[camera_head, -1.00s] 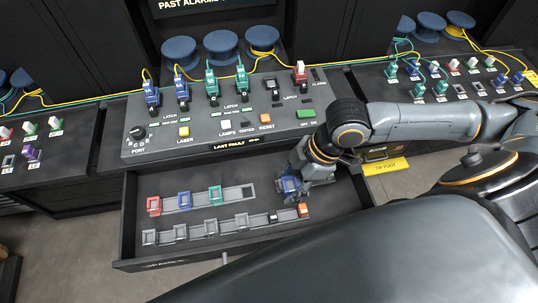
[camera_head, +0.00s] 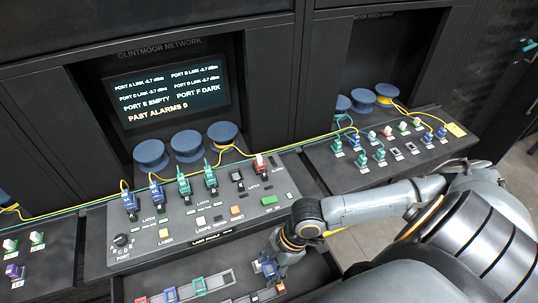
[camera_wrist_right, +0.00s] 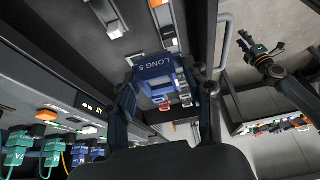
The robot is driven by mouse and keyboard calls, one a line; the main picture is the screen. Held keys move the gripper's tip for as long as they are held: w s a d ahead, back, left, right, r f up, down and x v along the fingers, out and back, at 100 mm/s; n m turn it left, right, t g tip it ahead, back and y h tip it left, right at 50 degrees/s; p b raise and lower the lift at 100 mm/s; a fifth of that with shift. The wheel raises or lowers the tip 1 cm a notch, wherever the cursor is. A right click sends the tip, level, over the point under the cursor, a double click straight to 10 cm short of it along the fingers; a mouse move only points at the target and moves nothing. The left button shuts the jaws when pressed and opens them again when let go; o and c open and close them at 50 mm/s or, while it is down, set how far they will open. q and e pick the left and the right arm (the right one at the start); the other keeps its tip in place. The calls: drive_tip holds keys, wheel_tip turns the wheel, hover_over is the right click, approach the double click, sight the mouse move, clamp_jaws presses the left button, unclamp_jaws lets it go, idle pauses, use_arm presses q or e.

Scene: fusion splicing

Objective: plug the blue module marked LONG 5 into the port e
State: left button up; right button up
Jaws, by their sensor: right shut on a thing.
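My right gripper (camera_head: 272,262) is shut on the blue module (camera_head: 268,268), above the right end of the open drawer. In the right wrist view the module (camera_wrist_right: 157,70) faces the camera with its LONG 5 label readable, between the two fingers. Port E (camera_head: 237,177) is a dark, empty socket on the sloped console, between a teal plug and a red plug. The screen (camera_head: 168,92) reads PORT E EMPTY and PORT F DARK. The module is apart from the port. A black gripper (camera_wrist_right: 258,48), apparently my left, shows at upper right in the wrist view; its jaws are unclear.
The drawer holds red, blue (camera_head: 171,295) and green (camera_head: 199,287) modules in a rack. Blue and teal plugs (camera_head: 184,187) with cables fill the ports left of port E. A red plug (camera_head: 259,164) stands to its right. Buttons line the console front.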

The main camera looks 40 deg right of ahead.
drive_tip(key=shift+s, duration=0.15)
drive_tip(key=shift+w+a+f+b, duration=0.3)
drive_tip(key=shift+w+a+f, duration=0.05)
drive_tip(key=shift+f, duration=0.05)
drive_tip(key=w+a+f+b, duration=0.5)
drive_tip(key=w+a+b, duration=0.3)
drive_tip(key=w+b, duration=0.15)
use_arm(q)
wheel_tip(320, 180, down, 11)
drive_tip(key=b, duration=0.2)
drive_tip(key=shift+f, duration=0.2)
use_arm(e)
drive_tip(key=shift+d+f, duration=0.1)
drive_tip(key=shift+f, duration=2.8)
use_arm(q)
drive_tip(key=shift+r+p, duration=1)
drive_tip(key=shift+r, duration=0.05)
drive_tip(key=shift+f, duration=0.3)
use_arm(e)
drive_tip(key=shift+f, duration=0.55)
drive_tip(key=o, duration=1)
drive_tip(key=shift+o, duration=0.2)
